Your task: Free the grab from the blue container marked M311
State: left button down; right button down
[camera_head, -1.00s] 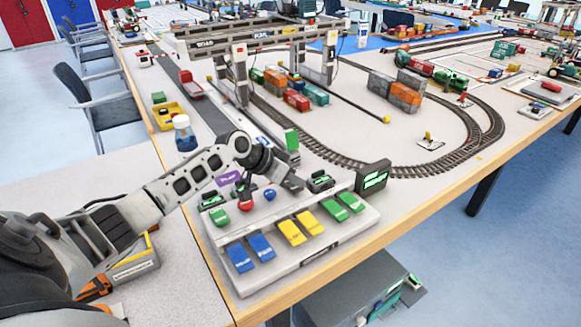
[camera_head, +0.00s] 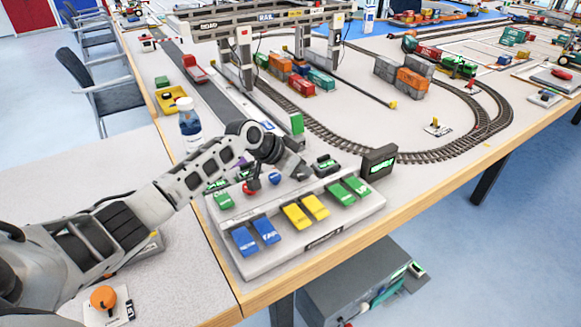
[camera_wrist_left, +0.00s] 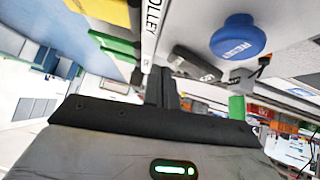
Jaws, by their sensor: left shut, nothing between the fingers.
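A control panel (camera_head: 300,243) on the near table edge carries blue, yellow and green keys, a red knob (camera_head: 249,188) and a blue button (camera_head: 275,179). The blue button shows as RESET in the left wrist view (camera_wrist_left: 238,38). My left gripper (camera_head: 254,182) is shut and empty, low over the panel's back row beside the red knob; contact cannot be told. Its closed fingers (camera_wrist_left: 160,88) show beside the TROLLEY label. The gantry crane (camera_head: 265,22) stands at the back over small coloured containers, a blue one (camera_head: 300,67) among them. The marking M311 and the grab cannot be made out.
A lit green display (camera_head: 377,163) stands at the panel's right end. A bottle (camera_head: 189,127) and a yellow tray (camera_head: 171,99) are behind my left arm. An orange knob (camera_head: 103,297) sits at lower left. Curved rail track (camera_head: 440,155) borders clear tabletop.

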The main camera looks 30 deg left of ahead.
aim_at(300, 176)
pick_arm(q)
jog(key=shift+w+a+r, duration=0.15)
jog(key=shift+a+r, duration=0.05)
jog(key=shift+a, duration=0.2)
jog(key=shift+w+a+r, duration=0.15)
jog(key=shift+a+r, duration=0.05)
jog(key=shift+a, duration=0.2)
pick_arm(e)
jog(key=shift+s+f, duration=0.1)
jog(key=shift+f, duration=0.25)
jog(key=shift+d, duration=0.1)
